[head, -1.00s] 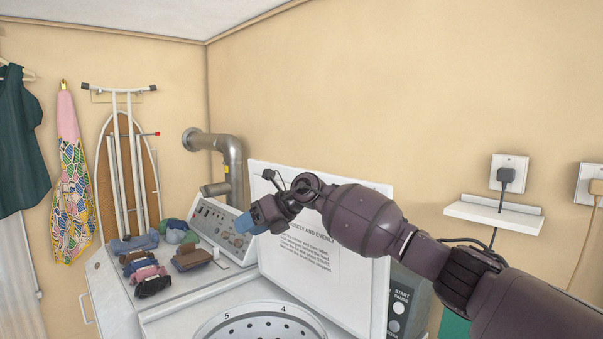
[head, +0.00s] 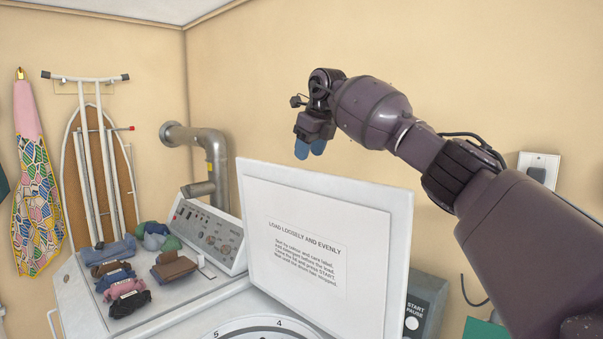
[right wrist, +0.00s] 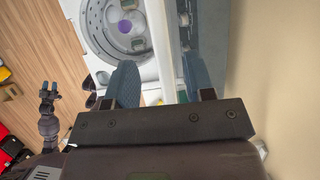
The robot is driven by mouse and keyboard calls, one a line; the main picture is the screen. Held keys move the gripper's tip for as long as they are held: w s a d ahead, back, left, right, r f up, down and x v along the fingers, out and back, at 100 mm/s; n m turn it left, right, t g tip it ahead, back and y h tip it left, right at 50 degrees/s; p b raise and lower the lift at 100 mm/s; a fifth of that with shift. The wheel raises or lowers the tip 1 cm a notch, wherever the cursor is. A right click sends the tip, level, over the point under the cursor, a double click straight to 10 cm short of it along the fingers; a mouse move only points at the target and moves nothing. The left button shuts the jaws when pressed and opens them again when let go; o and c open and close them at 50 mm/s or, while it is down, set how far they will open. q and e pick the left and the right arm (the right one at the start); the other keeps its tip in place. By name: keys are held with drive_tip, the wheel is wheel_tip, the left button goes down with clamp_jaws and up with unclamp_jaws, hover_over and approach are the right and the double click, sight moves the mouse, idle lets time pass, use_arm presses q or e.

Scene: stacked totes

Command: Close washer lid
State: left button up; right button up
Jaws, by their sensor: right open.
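The washer lid (head: 325,222) is a white panel with a printed label, standing upright and open at the back of the washer tub opening (head: 262,327). In the right wrist view the lid (right wrist: 161,40) shows edge-on, with the round tub (right wrist: 92,35) to its left and a purple thing inside. My right gripper (head: 310,149) is above the lid's top edge, fingers pointing down, open and empty. In the wrist view its two blue fingers (right wrist: 160,82) are apart, with the lid's edge lying between them in the picture. My left gripper (right wrist: 48,90) shows small at the left of that view.
Folded clothes (head: 130,275) lie on the neighbouring machine at left, before its control panel (head: 208,235). A metal duct pipe (head: 215,160) rises behind. A START/PAUSE box (head: 423,305) stands right of the lid. The wall is close behind the lid.

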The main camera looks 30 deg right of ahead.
sight(304, 169)
drive_tip(key=p+x, duration=0.1)
drive_tip(key=x, duration=0.6)
drive_tip(key=shift+w+f, duration=0.15)
clamp_jaws()
